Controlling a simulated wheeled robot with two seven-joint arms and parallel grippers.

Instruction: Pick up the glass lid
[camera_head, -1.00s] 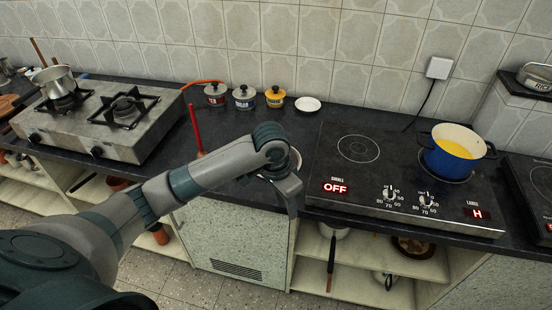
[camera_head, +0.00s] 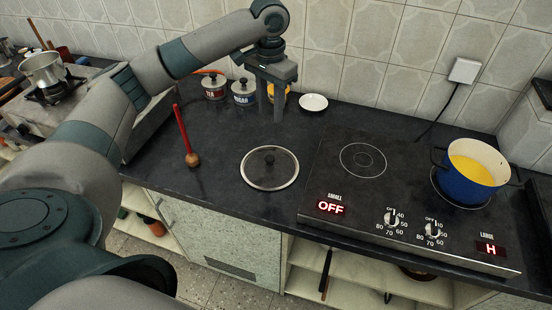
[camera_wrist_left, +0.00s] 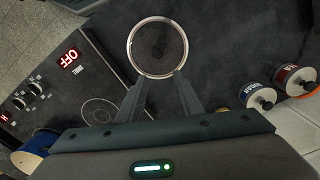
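The round glass lid (camera_head: 262,174) has a metal rim and a dark knob. It lies flat on the dark counter, left of the induction hob. My left gripper (camera_head: 271,112) is above the counter behind the lid, toward the wall, pointing down with its two fingers apart and nothing between them. In the left wrist view the lid (camera_wrist_left: 157,58) shows whole, just beyond the fingertips (camera_wrist_left: 160,82), and the fingers look apart from it. My right gripper is in neither view.
The hob (camera_head: 335,229) has a blue pot (camera_head: 466,186) with yellow contents on its right ring. Labelled canisters (camera_head: 243,93) and a white saucer (camera_head: 313,102) are along the wall. A gas stove (camera_head: 35,118) is far left.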

